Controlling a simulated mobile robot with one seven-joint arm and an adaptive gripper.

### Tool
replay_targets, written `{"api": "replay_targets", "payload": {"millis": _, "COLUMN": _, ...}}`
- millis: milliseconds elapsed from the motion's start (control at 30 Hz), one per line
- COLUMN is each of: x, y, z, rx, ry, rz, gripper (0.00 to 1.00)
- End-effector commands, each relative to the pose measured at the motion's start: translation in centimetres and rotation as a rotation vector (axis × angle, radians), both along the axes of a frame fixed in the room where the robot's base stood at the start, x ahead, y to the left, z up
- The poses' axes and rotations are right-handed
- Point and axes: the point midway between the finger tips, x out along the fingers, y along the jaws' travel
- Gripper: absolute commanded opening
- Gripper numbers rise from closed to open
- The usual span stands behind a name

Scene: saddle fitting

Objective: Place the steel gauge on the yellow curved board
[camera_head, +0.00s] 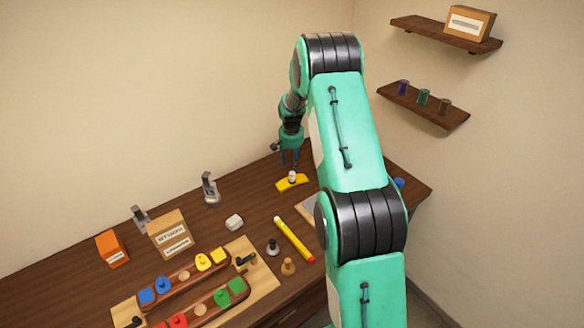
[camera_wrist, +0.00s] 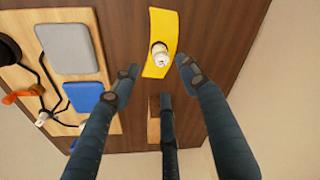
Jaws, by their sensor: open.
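The yellow curved board (camera_head: 284,186) lies toward the back of the table, and it also shows at the top of the wrist view (camera_wrist: 165,22). A small pale metallic cylinder, probably the steel gauge (camera_wrist: 160,54), stands on the board near its middle; in the head view this piece (camera_head: 292,177) sits just below my fingers. My gripper (camera_head: 290,164) is open above the board. In the wrist view my gripper (camera_wrist: 158,72) has its fingers spread, with the cylinder just beyond the gap between the tips. I see no finger closed on it.
A wooden panel with a grey plate (camera_wrist: 68,48), a blue plate (camera_wrist: 84,97) and cables is beside the yellow board. The wall is close behind.

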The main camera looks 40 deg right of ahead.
Motion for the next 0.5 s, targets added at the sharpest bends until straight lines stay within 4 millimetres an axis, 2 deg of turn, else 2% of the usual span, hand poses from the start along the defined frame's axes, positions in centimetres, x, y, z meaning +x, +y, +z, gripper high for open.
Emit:
{"api": "replay_targets", "payload": {"millis": 200, "x": -0.2, "y": 0.2, "z": 1.6, "rx": 0.001, "ry": 0.001, "rz": 0.0, "gripper": 0.44}}
{"api": "replay_targets", "payload": {"millis": 500, "x": -0.2, "y": 0.2, "z": 1.9, "rx": 0.001, "ry": 0.001, "rz": 0.0, "gripper": 0.44}}
